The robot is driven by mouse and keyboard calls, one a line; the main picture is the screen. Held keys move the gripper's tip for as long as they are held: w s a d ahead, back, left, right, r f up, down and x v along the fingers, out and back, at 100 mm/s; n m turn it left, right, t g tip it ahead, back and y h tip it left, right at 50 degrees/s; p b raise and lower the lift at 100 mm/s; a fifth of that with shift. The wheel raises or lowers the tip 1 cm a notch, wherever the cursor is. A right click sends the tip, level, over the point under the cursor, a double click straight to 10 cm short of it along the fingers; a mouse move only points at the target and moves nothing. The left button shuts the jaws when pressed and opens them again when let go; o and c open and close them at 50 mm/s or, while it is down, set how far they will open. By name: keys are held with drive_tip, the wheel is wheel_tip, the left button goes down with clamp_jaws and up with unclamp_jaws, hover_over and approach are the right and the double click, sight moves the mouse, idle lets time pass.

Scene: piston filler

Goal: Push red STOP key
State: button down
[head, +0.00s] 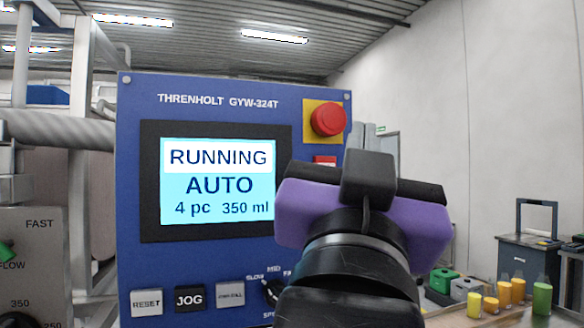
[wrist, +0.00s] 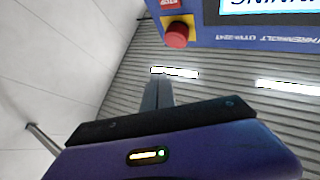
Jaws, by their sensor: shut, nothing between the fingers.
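The red STOP key (head: 324,160) is on the blue control panel, below the red mushroom button, and its lower part is hidden behind my gripper in the head view. In the wrist view the panel appears upside down, and the STOP key (wrist: 171,4) is cut by the top edge. My gripper (wrist: 158,88) is shut and empty, its fingers pointing up the picture toward the panel. The fingertips are apart from the key in the wrist view. In the head view they are hidden behind the purple and black gripper body.
The red mushroom button (head: 327,119) on its yellow plate sticks out close above the key. The screen (head: 217,182) reads RUNNING, AUTO, 4 pc, 350 ml. RESET (head: 146,302) and JOG (head: 190,298) keys and a speed knob (head: 272,291) line the panel's lower edge.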

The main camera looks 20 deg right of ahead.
drive_tip(key=f, duration=0.1)
drive_tip(key=d+f+g, duration=0.1)
drive_tip(key=w+f+m+g, duration=0.1)
drive_tip(key=shift+d+h, duration=0.3)
drive_tip(key=shift+d, duration=0.05)
drive_tip(key=w, duration=0.8)
drive_tip(key=shift+w+b, duration=0.35)
drive_tip(key=shift+b, duration=0.1)
drive_tip(key=shift+w, duration=0.1)
idle(1.7)
drive_tip(key=shift+w, duration=0.3)
